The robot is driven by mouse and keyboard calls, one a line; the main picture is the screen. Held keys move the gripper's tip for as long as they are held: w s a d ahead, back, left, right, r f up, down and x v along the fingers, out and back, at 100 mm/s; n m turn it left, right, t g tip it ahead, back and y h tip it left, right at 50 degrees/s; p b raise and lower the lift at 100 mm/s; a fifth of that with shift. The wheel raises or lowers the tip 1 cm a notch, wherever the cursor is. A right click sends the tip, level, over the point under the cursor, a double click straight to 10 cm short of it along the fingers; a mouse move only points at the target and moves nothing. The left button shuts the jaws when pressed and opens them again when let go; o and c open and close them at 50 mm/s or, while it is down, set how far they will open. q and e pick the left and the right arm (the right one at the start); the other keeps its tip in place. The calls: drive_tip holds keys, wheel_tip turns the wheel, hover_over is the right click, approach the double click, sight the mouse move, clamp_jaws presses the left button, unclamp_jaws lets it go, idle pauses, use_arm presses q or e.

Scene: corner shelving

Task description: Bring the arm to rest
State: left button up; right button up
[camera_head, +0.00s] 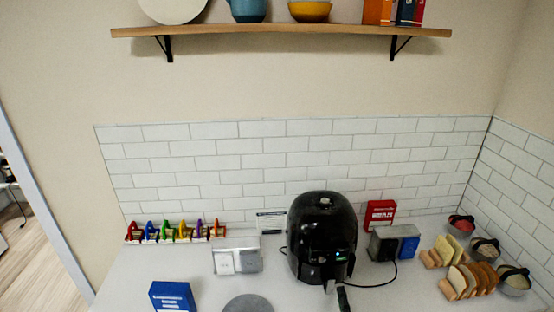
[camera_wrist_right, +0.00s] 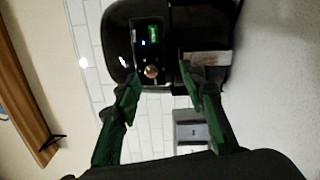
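My right gripper (camera_wrist_right: 160,88) shows in the right wrist view, its two green-and-black fingers spread apart with nothing gripped between them. Beyond the fingertips is the black air fryer (camera_wrist_right: 185,20), seen turned sideways, with its lit panel and a round knob. In the head view the air fryer (camera_head: 322,225) stands upright on the counter, its dark handle pointing toward the front edge. I cannot make out the right gripper clearly in the head view. My left gripper is in neither view.
The white counter (camera_head: 130,285) holds a blue box (camera_head: 172,297), a grey round plate (camera_head: 248,304), a toaster (camera_head: 383,243), a red box (camera_head: 380,214), bread slices (camera_head: 470,281) and bowls (camera_head: 515,284). A wooden shelf (camera_head: 280,30) hangs above. Tiled walls close the back and right.

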drive_tip(key=s+d+f+m+g+h, duration=0.4)
drive_tip(key=s+d+f+m+g, duration=0.3)
drive_tip(key=s+d+f+m, duration=0.6)
drive_tip(key=s+a+f+m+g+y, duration=0.15)
drive_tip(key=s+f+m+g, duration=0.25)
drive_tip(key=s, duration=0.6)
drive_tip(key=s+f+m+g+y, duration=0.2)
drive_tip(key=s+f+m+g, duration=0.15)
drive_tip(key=s, duration=0.65)
wheel_tip(320, 180, down, 32)
drive_tip(key=s+a+n+g+b, duration=0.1)
drive_tip(key=b, duration=0.1)
drive_tip(key=s+f+g+b, duration=0.1)
drive_tip(key=s+f, duration=1.8)
drive_tip(key=shift+s+a+n+y, duration=0.25)
drive_tip(key=shift+n+y, duration=0.1)
drive_tip(key=shift+n, duration=0.1)
